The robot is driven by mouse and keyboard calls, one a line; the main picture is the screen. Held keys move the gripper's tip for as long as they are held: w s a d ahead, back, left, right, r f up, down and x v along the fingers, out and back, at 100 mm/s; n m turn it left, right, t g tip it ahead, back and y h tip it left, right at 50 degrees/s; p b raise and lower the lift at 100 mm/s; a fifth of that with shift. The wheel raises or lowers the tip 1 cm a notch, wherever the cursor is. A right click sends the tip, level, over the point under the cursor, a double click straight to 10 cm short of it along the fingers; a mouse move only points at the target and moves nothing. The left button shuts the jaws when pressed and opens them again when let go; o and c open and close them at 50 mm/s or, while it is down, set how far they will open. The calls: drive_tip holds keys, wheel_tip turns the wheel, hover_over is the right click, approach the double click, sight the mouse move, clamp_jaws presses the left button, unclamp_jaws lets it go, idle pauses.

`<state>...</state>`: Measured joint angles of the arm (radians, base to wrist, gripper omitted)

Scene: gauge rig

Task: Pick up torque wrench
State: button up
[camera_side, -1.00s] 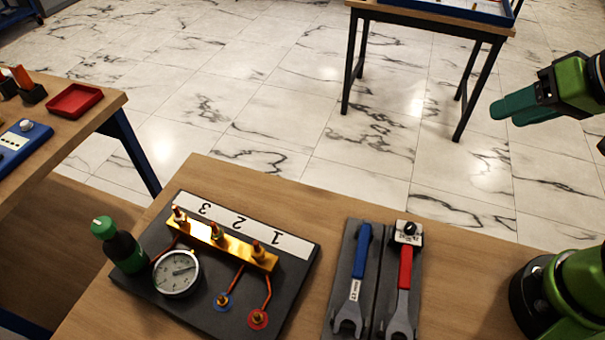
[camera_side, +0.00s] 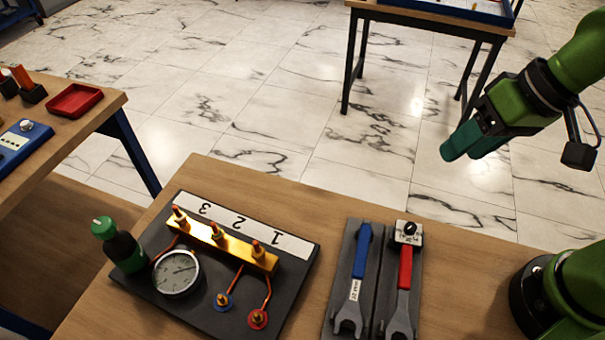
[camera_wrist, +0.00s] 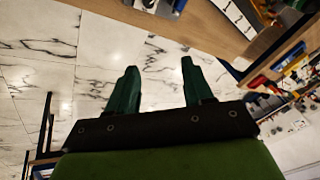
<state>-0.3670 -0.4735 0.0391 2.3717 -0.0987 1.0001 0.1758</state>
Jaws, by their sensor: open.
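Two open-ended wrenches lie side by side in a dark holder (camera_side: 376,285) on the near table. One has a blue handle (camera_side: 361,252) and a size label. The other has a red handle (camera_side: 405,268) and a white block with a black knob (camera_side: 408,232) at its far end; it looks like the torque wrench. My gripper (camera_side: 462,146) is up to the right, past the table's far edge, well above and apart from both wrenches. In the wrist view its two green fingers (camera_wrist: 158,78) are spread with nothing between them. The holder's far end shows at that view's top edge.
Left of the wrenches is a gauge board (camera_side: 292,280) with a pressure gauge (camera_side: 176,273), a brass manifold (camera_side: 225,243) and a green-capped bottle (camera_side: 118,246). Another table with a red tray (camera_side: 75,100) stands at left. Open floor lies behind the near table.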

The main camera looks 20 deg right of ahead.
sight(407, 258)
drive_tip(key=s+a+f+m+g+h, duration=0.2)
drive_tip(key=s+a+m+g, duration=0.15)
drive_tip(key=a, duration=0.55)
drive_tip(key=f+m, duration=0.1)
drive_tip(key=f, duration=0.4)
drive_tip(key=f+m, duration=0.1)
drive_tip(key=f, duration=0.5)
drive_tip(key=d+f+m, duration=0.1)
drive_tip(key=f, duration=0.4)
drive_tip(key=shift+s+f+h, duration=0.25)
drive_tip(key=shift+h, duration=0.15)
clamp_jaws()
